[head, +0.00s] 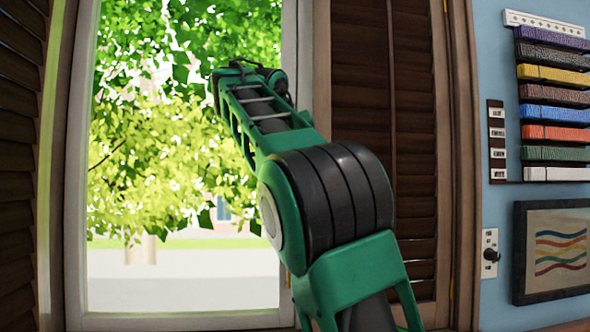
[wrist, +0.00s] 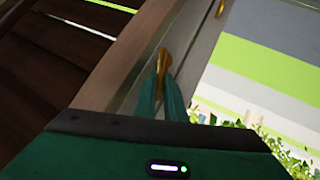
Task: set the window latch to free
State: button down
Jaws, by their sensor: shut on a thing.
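The window latch (wrist: 164,60) shows in the wrist view as a small brass handle on the pale window frame. My gripper (wrist: 162,82) has its teal fingers closed around the near part of this handle. The handle stands roughly upright in the picture, a little tilted. Its lower part is hidden between the fingers, and I cannot read its setting. In the head view my green arm reaches up to the right side of the window (head: 150,290). The latch and my fingertips are hidden there.
A second brass piece (wrist: 220,8) sits farther along the frame. Dark louvred shutters (head: 415,130) flank the window. On the blue wall at right are a rack of coloured blocks (head: 553,108), a framed wavy picture (head: 556,250) and a small plate with a black knob (head: 491,254).

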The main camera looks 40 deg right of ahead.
jog(key=shift+f, duration=0.25)
jog(key=c, duration=1.8)
grip_release()
jog(key=shift+c, duration=0.2)
jog(key=shift+r, duration=0.1)
